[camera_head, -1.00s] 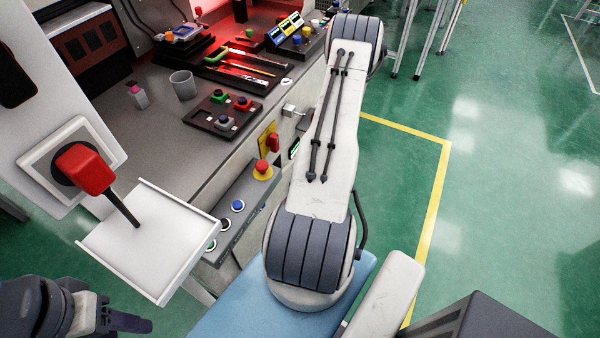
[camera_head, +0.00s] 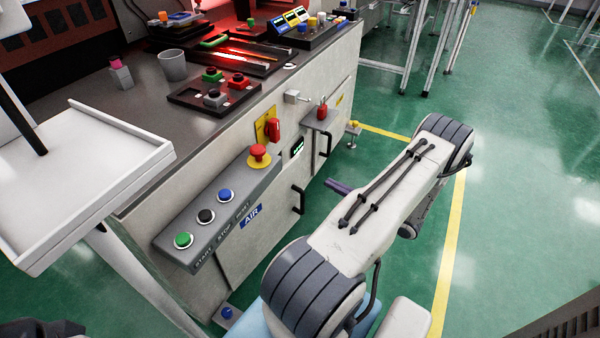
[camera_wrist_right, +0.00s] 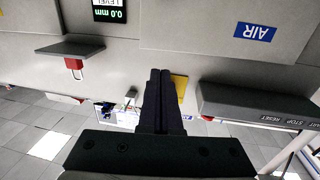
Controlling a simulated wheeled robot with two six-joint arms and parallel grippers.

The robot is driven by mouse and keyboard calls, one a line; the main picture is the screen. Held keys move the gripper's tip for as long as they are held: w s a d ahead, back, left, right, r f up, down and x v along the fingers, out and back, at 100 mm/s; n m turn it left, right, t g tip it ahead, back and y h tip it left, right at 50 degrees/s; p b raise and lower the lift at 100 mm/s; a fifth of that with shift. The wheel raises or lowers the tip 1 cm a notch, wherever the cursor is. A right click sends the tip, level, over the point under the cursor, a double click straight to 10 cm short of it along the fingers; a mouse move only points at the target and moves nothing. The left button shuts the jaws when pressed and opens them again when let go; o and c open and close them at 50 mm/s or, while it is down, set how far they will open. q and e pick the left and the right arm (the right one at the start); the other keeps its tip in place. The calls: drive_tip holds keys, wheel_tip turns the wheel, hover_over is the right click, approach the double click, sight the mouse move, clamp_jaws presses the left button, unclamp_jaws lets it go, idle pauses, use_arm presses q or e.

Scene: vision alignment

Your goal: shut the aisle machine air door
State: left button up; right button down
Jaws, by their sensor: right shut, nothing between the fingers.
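The machine's grey front carries a blue AIR label (camera_head: 251,216). The air door (camera_head: 262,252) is the panel below that label, with a black handle (camera_head: 298,200) at its right side. It looks about flush with the front, but I cannot tell whether it is fully shut. My right gripper's purple fingers (camera_head: 338,186) show beyond the handle, apart from the machine front. In the right wrist view the fingers (camera_wrist_right: 162,100) are together and empty, and the AIR label (camera_wrist_right: 255,31) shows upside down. Only a dark bit of my left arm shows at bottom left; its gripper is hidden.
A control box (camera_head: 215,212) with several buttons juts from the front above the air door. A small shelf with a red part (camera_head: 322,108) juts out further right. A white tray (camera_head: 85,185) stands at left. Green floor (camera_head: 520,180) is free at right.

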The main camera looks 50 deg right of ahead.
sight(292, 163)
drive_tip(key=w+b, duration=0.3)
drive_tip(key=w, duration=0.9)
drive_tip(key=shift+a, duration=0.15)
use_arm(q)
wheel_tip(292, 163, down, 4)
drive_tip(key=shift+r, duration=0.1)
use_arm(e)
drive_tip(key=shift+w, duration=0.1)
drive_tip(key=w+y, duration=0.1)
drive_tip(key=w, duration=0.1)
drive_tip(key=w+n+y, duration=0.1)
drive_tip(key=w, duration=0.1)
drive_tip(key=shift+w+n+b, duration=0.25)
drive_tip(key=shift+n+b, duration=0.05)
drive_tip(key=shift+b, duration=0.1)
drive_tip(key=shift+s, duration=0.45)
use_arm(q)
drive_tip(key=r+p, duration=0.2)
drive_tip(key=s+d+r+p, duration=0.1)
drive_tip(key=shift+d+r+p, duration=0.1)
drive_tip(key=shift+r+p, duration=0.05)
drive_tip(key=shift+p, duration=0.15)
use_arm(e)
drive_tip(key=s+d, duration=0.2)
drive_tip(key=s, duration=1.1)
drive_tip(key=shift+s+d, duration=0.15)
use_arm(q)
drive_tip(key=shift+s, duration=0.1)
